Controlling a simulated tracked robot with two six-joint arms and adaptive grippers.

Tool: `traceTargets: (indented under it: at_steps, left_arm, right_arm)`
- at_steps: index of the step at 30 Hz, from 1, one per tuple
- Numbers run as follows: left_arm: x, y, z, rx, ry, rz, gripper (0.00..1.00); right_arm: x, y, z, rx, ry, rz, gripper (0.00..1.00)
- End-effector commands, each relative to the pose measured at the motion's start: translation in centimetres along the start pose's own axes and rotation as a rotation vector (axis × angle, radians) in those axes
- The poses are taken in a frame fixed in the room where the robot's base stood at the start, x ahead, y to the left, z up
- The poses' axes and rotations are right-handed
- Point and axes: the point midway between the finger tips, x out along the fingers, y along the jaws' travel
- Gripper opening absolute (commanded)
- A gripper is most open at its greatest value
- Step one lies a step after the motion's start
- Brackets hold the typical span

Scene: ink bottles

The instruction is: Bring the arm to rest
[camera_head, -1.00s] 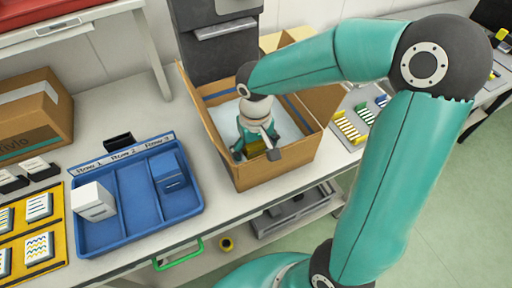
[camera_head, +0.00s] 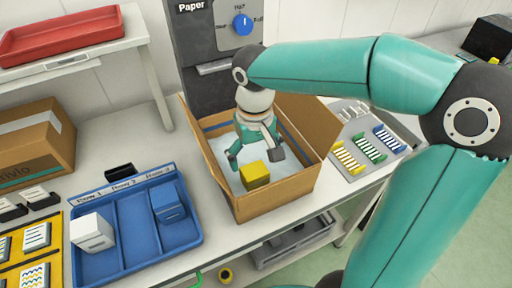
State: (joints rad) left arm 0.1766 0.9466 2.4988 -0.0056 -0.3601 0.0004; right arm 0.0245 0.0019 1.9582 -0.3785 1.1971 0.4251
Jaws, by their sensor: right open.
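My right arm reaches in from the right. Its gripper (camera_head: 257,165) hangs over the open cardboard box (camera_head: 275,206), with its teal fingers apart and nothing between them. A yellow block (camera_head: 255,175) lies in the box on the pale lining, just below and in front of the fingers. The gripper looks apart from it. My left gripper is not in view.
A blue tray (camera_head: 137,255) with row labels holds a white box (camera_head: 92,232) and a blue box (camera_head: 168,204). A closed carton (camera_head: 35,145) stands at the left. Racks of coloured strips (camera_head: 362,150) lie right of the open box. A grey machine (camera_head: 215,90) stands behind it.

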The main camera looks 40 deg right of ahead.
Motion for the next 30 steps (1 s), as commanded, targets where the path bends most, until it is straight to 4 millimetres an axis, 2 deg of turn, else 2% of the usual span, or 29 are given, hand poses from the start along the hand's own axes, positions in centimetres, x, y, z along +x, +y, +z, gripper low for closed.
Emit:
traceTargets:
  at_steps: [1, 6, 22, 26, 30]
  left_arm:
    - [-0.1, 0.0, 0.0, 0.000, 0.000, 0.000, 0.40]
    - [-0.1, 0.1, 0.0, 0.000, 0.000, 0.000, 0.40]
    - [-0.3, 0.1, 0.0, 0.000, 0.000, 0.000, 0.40]
    - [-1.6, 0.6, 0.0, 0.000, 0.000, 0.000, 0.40]
    - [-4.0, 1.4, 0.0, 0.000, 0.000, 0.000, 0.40]
  right_arm:
    - [-0.7, -0.1, -0.1, -0.001, 0.002, -0.001, 0.93]
    - [-1.8, 0.0, 0.0, 0.000, 0.001, -0.001, 0.93]
    - [-1.9, 0.0, 0.0, 0.000, -0.001, 0.000, 0.93]
    - [-3.4, 0.0, 0.0, 0.000, 0.000, -0.001, 0.93]
    - [-5.9, 0.0, 0.0, 0.000, 0.000, -0.001, 0.93]
